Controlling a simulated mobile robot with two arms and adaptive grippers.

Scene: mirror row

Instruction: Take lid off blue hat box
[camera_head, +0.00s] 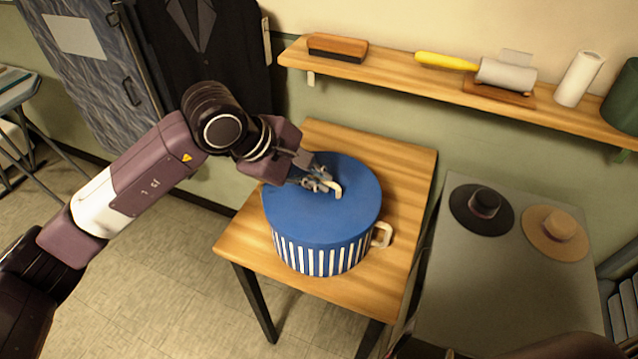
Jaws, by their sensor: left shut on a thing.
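The blue hat box (318,260) stands on a small wooden table (408,175). Its lower wall has blue and white stripes, and a cream loop handle (382,236) sticks out on its right side. The plain blue lid (312,218) sits on top of the box, and no gap shows between them. My left gripper (324,183) reaches in from the left and is shut on the cream handle (338,190) at the middle of the lid. The fingers partly hide this handle. My right gripper is not in view.
A grey table (465,290) on the right holds a black hat (482,209) and a tan hat (556,232). A wall shelf (400,76) behind carries a brush (338,47), a lint roller (505,75) and a white roll (579,79). Dark clothing (190,45) hangs behind my left arm.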

